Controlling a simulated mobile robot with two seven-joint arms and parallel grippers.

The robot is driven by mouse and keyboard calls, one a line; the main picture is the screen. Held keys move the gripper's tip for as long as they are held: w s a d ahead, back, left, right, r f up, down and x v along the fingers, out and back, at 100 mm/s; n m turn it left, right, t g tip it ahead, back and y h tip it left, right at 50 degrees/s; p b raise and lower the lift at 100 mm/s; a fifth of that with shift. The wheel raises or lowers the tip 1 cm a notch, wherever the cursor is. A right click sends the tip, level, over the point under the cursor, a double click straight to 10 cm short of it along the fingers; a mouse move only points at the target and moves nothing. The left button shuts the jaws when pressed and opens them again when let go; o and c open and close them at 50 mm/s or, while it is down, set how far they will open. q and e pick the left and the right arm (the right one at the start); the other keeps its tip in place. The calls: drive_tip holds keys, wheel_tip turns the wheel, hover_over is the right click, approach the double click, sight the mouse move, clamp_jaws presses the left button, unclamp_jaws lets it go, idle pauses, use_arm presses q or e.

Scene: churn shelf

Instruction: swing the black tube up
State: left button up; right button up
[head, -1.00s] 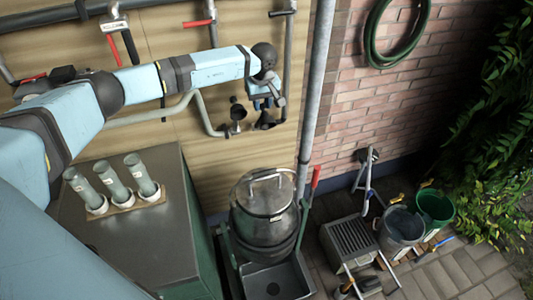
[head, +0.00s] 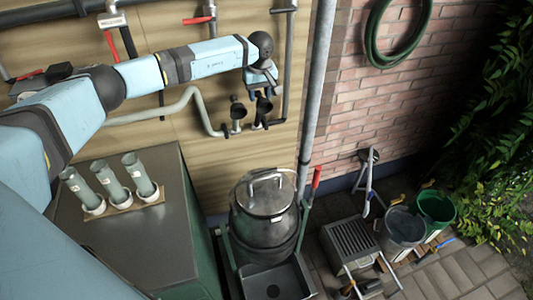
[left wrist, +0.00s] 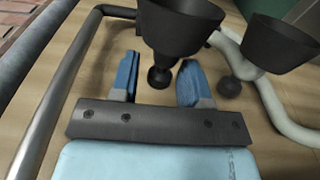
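Two alike black tubes with funnel-like cups stand side by side low on the wooden wall panel: a right one (head: 264,106) and a left one (head: 238,112) in the head view. I cannot tell by name which is the task's tube. My left gripper (head: 262,90) is just above the right one. In the left wrist view my left gripper (left wrist: 160,80) is open. The ball-ended stem of the nearer black cup (left wrist: 180,25) lies between its fingers, with gaps at both sides. The other cup (left wrist: 278,45) is beside it. My right gripper is out of view.
A grey pipe (head: 288,70) runs down right of the tubes, and a pale bent pipe (head: 198,103) lies left. Below stand a lidded metal churn (head: 264,230) and a metal cabinet with several grey cylinders (head: 140,172). A tall drainpipe (head: 316,90) is further right.

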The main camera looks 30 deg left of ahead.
use_arm(q)
drive_tip(key=shift+o, duration=0.8)
drive_tip(key=shift+w+f, duration=0.1)
drive_tip(key=shift+f, duration=0.05)
drive_tip(key=shift+r, duration=0.25)
drive_tip(key=shift+s+d+r+p, duration=0.1)
drive_tip(key=shift+s+r+p, duration=0.1)
drive_tip(key=shift+r+p, duration=1.1)
drive_tip(key=shift+s+d+r+p, duration=0.15)
drive_tip(key=shift+r+p, duration=0.4)
drive_tip(key=shift+r, duration=1.45)
drive_tip(key=shift+a, duration=0.1)
drive_tip(key=shift+f, duration=0.1)
